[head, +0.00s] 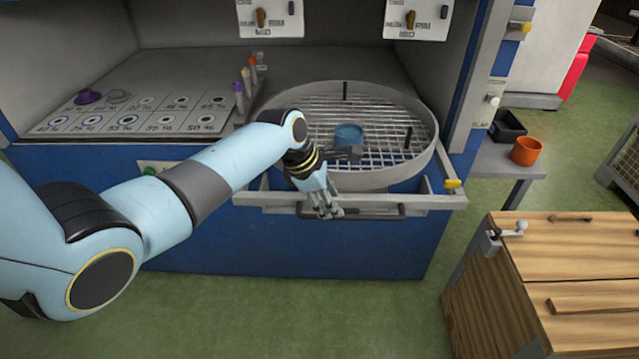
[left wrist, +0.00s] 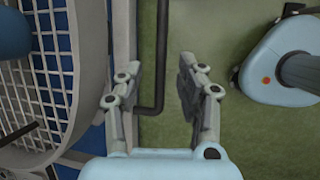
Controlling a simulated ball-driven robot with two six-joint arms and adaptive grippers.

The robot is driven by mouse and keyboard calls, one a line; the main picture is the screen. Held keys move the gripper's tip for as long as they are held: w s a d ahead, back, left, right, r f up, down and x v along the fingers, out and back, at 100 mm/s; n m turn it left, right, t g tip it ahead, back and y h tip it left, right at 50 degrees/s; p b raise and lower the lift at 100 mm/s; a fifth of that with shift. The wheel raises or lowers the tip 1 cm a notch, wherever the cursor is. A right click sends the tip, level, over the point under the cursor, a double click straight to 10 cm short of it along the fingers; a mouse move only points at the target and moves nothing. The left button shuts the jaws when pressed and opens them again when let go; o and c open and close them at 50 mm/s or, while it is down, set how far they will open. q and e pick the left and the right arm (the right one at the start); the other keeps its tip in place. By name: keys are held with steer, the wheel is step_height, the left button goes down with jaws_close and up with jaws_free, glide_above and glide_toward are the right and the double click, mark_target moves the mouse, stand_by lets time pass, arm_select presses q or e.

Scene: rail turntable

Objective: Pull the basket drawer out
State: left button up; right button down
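The basket drawer (head: 437,125) is a round grey-rimmed mesh basket behind a pale front rail on the blue cabinet. Its black bar handle (head: 378,213) runs along the front of the rail. My left gripper (head: 324,208) is at the left part of this handle, pointing down. I cannot tell whether any finger touches the handle. The basket mesh (left wrist: 47,65) lies at the left of that view. My right gripper is not in view.
A wooden cabinet (head: 575,245) stands at the right front; an orange cup (head: 526,151) sits on a grey side table. Green floor (head: 340,315) before the drawer is clear.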

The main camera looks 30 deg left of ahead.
arm_select(q)
steer(key=v, duration=0.6)
steer(key=shift+r, duration=0.3)
steer(key=shift+s, duration=0.15)
steer(key=s+f+m+g+b, duration=0.1)
steer(key=s+f+b, duration=0.3)
steer(key=s+f, duration=0.65)
steer(key=s+f+m+g+y+b, duration=0.1)
steer(key=s+f+g+b, duration=0.15)
steer(key=s+f, duration=0.75)
steer(key=s+f+m+g+b, duration=0.15)
steer(key=s+f+b, duration=0.3)
steer(key=f, duration=1.05)
steer(key=s+a+f+m+y+b, duration=0.1)
steer(key=s+f+m+b, duration=0.1)
steer(key=s+f+m, duration=0.5)
steer(key=s+f+m+t+y+b, duration=0.1)
steer(key=s+f+m+b, duration=0.1)
steer(key=s+f+m, duration=0.6)
steer(key=s+m, duration=0.5)
steer(key=s, duration=0.2)
steer(key=shift+s+a+m+t+y+b, duration=0.3)
steer(key=shift+a+m, duration=0.05)
steer(key=shift+a, duration=0.05)
